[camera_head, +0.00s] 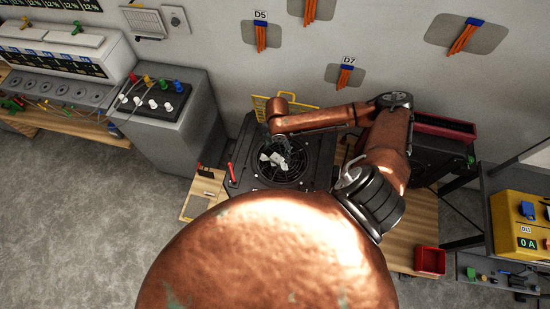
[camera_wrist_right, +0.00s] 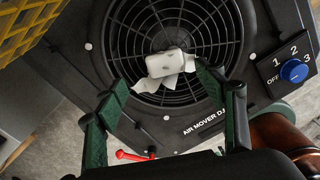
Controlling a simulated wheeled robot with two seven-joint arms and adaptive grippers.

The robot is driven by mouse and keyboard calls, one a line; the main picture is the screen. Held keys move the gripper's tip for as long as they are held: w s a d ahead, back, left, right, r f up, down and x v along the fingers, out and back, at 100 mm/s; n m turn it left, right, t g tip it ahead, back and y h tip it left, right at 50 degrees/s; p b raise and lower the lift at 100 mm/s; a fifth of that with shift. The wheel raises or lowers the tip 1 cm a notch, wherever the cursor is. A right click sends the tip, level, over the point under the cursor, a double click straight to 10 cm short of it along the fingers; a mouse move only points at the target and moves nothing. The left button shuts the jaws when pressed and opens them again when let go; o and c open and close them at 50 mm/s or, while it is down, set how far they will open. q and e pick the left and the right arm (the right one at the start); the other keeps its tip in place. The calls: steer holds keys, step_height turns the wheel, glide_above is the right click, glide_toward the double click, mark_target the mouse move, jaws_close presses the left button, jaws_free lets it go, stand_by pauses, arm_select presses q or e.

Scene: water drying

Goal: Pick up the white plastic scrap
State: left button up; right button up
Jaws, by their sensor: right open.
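The white plastic scrap (camera_wrist_right: 168,64) lies crumpled on the round black grille of the air mover (camera_wrist_right: 228,98). It also shows in the head view (camera_head: 274,160), partly covered by my right gripper (camera_head: 280,147). In the right wrist view my right gripper (camera_wrist_right: 162,80) is open, its green fingers spread to either side of the scrap's near edge. Nothing is held between them. I cannot tell how far the fingertips are above the grille. My left gripper is out of view.
A blue knob (camera_wrist_right: 294,70) is at the air mover's right side, and a red lever (camera_wrist_right: 132,155) is near its front edge. A yellow grid panel (camera_wrist_right: 30,28) stands behind it. A red bin (camera_head: 430,260) sits on the wooden bench to the right.

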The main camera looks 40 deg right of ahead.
mark_target(277, 158)
steer(key=f, duration=0.2)
steer(key=f+p, duration=0.1)
steer(key=f, duration=0.1)
steer(key=s+f, duration=0.1)
steer(key=f, duration=0.1)
steer(key=shift+a+f, duration=0.2)
steer(key=shift+c, duration=0.5)
steer(key=c, duration=0.8)
